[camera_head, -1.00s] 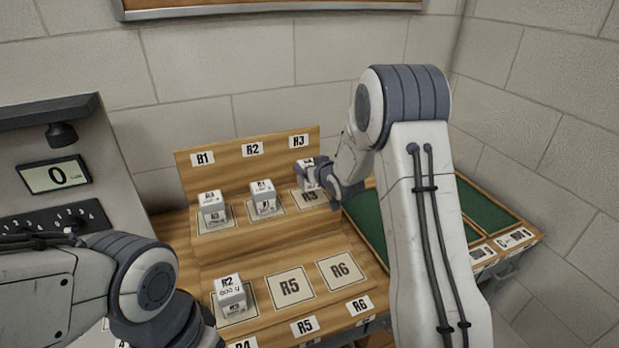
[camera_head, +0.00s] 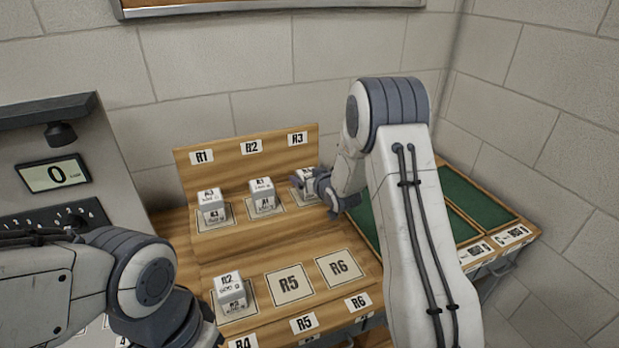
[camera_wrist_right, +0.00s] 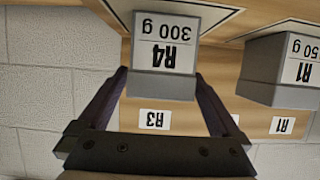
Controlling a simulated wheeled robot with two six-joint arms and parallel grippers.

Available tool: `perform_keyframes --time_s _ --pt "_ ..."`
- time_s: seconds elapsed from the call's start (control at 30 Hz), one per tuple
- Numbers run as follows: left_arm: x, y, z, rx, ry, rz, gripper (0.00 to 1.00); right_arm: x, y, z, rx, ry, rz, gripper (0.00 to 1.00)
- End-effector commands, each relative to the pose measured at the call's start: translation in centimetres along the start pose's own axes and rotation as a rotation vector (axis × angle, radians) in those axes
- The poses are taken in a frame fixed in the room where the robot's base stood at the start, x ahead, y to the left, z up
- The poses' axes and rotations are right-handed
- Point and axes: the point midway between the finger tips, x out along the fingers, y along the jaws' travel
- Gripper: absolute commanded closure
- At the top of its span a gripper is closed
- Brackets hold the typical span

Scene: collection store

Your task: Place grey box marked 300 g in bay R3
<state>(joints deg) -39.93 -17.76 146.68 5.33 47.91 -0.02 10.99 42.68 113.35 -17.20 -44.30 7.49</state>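The grey box (camera_head: 303,181) has white labels and is at bay R3 on the upper shelf of the wooden rack. In the right wrist view the box (camera_wrist_right: 164,50) shows "R4" and "300 g" upside down. My right gripper (camera_wrist_right: 161,78) has one finger along each side of the box and looks shut on it. Bay R3's plate (camera_head: 312,201) shows only in part; I cannot tell whether the box touches it. The R3 sign (camera_head: 297,139) is behind it. My left arm is at the lower left; its gripper is out of view.
Boxes stand in bays R1 (camera_head: 211,205) and R2 (camera_head: 263,196), and one in the lower left bay (camera_head: 230,291). Plates R5 (camera_head: 289,284) and R6 (camera_head: 339,268) are bare. A green-lined tray (camera_head: 480,205) is at the right, a scale display (camera_head: 54,175) at the left.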

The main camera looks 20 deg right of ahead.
Motion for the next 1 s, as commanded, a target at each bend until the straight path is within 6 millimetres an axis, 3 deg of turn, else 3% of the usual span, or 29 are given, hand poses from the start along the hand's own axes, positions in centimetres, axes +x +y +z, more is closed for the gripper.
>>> perform_keyframes --time_s 0.17,0.63,0.8,1.0 --pt "0.2 0.0 0.0 0.0 0.0 0.0 0.5 -1.1 0.0 -0.2 0.0 0.0 0.001 0.0" --pt "2.4 -0.2 0.1 0.0 0.0 0.0 0.5 -10.2 0.0 -0.2 -0.001 0.002 0.001 0.0" --pt "2.6 -0.2 0.1 0.0 0.0 0.0 0.5 -11.8 0.0 -0.2 0.0 0.0 0.0 0.0" --pt "2.6 -0.2 0.1 0.0 0.0 0.0 0.5 -12.2 -0.2 -0.2 -0.002 -0.005 -0.002 0.0"
